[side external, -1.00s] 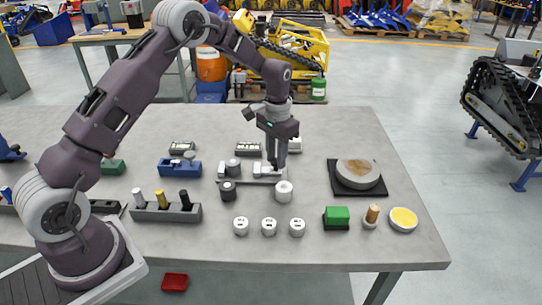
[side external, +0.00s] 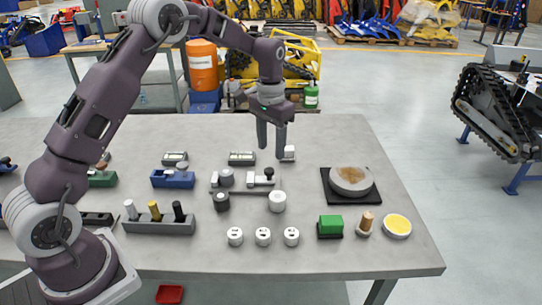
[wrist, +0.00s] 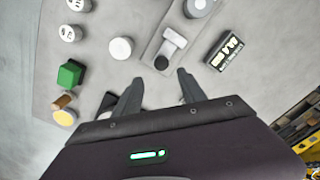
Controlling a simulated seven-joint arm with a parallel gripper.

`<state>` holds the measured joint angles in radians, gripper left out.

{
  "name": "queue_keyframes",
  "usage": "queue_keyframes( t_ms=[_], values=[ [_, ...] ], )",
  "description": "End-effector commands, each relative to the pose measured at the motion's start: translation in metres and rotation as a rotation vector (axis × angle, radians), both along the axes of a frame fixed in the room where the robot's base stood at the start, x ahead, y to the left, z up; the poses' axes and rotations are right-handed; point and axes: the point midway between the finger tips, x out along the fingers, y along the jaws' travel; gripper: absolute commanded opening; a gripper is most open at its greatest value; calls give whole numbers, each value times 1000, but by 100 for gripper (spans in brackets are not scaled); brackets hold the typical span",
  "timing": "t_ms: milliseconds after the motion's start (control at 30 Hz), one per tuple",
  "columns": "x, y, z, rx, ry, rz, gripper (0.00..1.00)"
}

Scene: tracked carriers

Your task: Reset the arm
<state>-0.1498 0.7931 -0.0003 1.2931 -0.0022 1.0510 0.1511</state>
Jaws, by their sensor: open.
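My gripper (side external: 271,150) hangs above the grey table (side external: 330,135) with its two fingers apart and nothing between them. In the side external view it is just above and behind a grey fixture (side external: 240,193) that holds a white T-shaped block with a dark knob (side external: 261,179). In the wrist view the fingertips (wrist: 160,78) are spread. The T-shaped block shows beyond them in that view (wrist: 172,40), with its black knob (wrist: 161,62) close to the fingertips.
White cylinders (side external: 263,236) stand near the front edge. A round disc on a black pad (side external: 351,180), a green block (side external: 330,223), a wooden peg (side external: 365,222) and a yellow-topped disc (side external: 397,225) are at the right. A grey holder with pegs (side external: 162,226) and a blue block (side external: 172,179) are left.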

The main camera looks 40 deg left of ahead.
Motion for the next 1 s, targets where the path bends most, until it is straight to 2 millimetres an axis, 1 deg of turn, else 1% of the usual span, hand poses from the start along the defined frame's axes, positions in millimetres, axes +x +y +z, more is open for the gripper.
queue_keyframes(
  t_ms=[267,333,367,433,467,500,567,600,667,700,767,800,833,900,1000],
  values=[
    [-1,0,2,0,-1,0,48],
    [-6,-3,16,2,-15,-1,48],
    [-10,-5,27,4,-28,-1,48],
    [-31,-14,65,10,-72,-3,48],
    [-44,-19,83,12,-95,-3,48],
    [-65,-26,107,15,-126,-3,48],
    [-99,-36,137,18,-177,-3,48],
    [-125,-42,154,19,-211,-3,48],
    [-167,-50,172,20,-263,-3,48],
    [-195,-56,180,19,-300,-2,48],
    [-236,-62,184,17,-349,-1,48],
    [-260,-65,183,14,-380,-1,48],
    [-276,-67,181,13,-401,-2,48],
    [-306,-70,172,8,-439,0,48],
    [-331,-72,161,3,-475,0,48]
  ],
)
